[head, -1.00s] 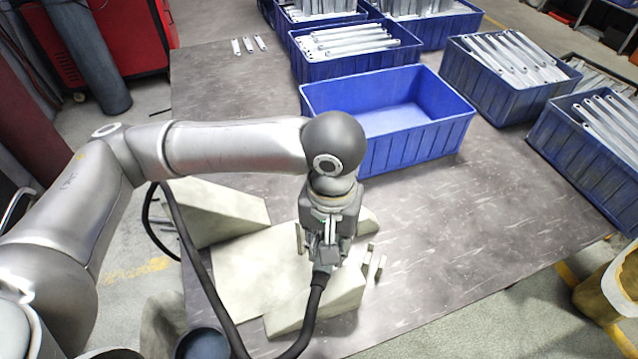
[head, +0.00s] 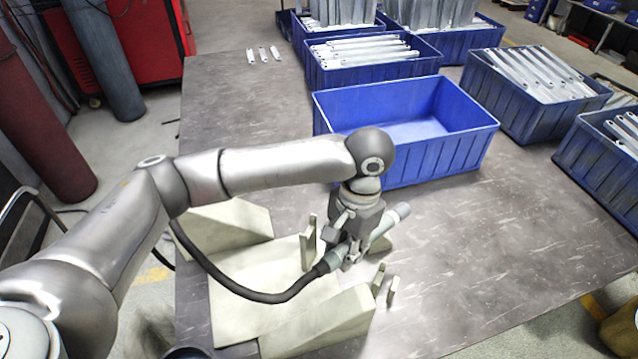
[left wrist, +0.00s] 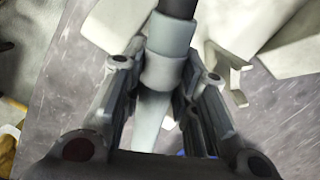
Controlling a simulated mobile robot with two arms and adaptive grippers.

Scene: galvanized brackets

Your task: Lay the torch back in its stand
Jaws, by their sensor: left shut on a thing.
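My left gripper (head: 350,250) is shut on the torch (head: 390,219), above the right part of the pale fixture. The torch is a grey tube lying diagonally, with its black cable leaving towards the lower left. In the left wrist view the gripper (left wrist: 160,72) has its fingers on both sides of the torch (left wrist: 166,45). The stand seems to be the pale upright prongs, one set (head: 308,242) left of the gripper and one set (head: 379,280) right of it. The torch looks above the prongs, not resting in them. My right gripper is not in view.
Pale wedge blocks stand at the fixture's front (head: 325,325) and back left (head: 235,222). An empty blue crate (head: 405,157) is close behind my gripper. Blue crates of brackets (head: 370,75) stand further back and right. The table (head: 480,250) is clear on the right.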

